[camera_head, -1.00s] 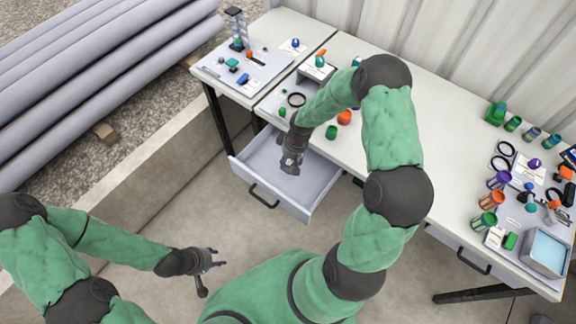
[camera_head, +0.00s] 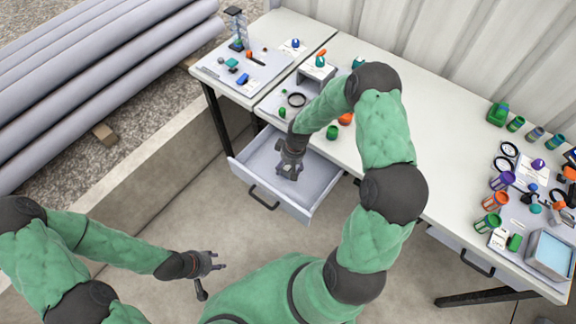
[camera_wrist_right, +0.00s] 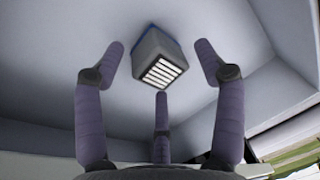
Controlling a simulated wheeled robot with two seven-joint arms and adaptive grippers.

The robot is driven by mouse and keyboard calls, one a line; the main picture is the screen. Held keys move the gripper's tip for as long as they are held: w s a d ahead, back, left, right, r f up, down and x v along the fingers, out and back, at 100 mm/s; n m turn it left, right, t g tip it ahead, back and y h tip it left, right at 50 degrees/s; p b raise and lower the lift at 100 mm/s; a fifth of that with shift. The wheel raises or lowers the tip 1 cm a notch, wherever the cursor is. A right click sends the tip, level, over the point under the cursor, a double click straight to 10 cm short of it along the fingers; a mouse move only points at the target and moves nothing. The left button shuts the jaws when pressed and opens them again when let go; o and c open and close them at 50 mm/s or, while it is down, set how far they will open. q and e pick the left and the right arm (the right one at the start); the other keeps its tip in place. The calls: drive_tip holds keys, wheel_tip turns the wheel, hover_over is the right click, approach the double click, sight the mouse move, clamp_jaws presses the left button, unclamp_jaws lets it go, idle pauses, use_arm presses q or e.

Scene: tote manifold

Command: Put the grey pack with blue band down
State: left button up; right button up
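The grey pack with blue band (camera_wrist_right: 160,58) shows in the right wrist view against the pale floor of the open drawer (camera_head: 322,196). It has a slatted white face and a blue edge at its far side. My right gripper (camera_head: 289,172) is inside the drawer in the head view. In the wrist view its fingers (camera_wrist_right: 160,62) are spread around the pack, with gaps on both sides, so it looks open. The pack is hard to make out in the head view. My left gripper (camera_head: 213,272) hangs empty over the floor at the lower left, fingers apart.
The drawer's walls surround my right gripper closely. The white worktop (camera_head: 440,125) above it has a clear middle. A grey bin (camera_head: 549,254), cups and small parts crowd its right end. A small stand (camera_head: 316,71) and loose parts lie at its left.

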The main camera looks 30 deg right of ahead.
drive_tip(key=shift+r, duration=0.1)
drive_tip(key=shift+r, duration=0.3)
wheel_tip(320, 180, up, 11)
drive_tip(key=s+d+p, duration=0.1)
drive_tip(key=p, duration=0.2)
drive_tip(key=shift+d+r+p, duration=0.15)
drive_tip(key=shift+d+p, duration=0.15)
drive_tip(key=shift+p, duration=0.1)
idle(0.8)
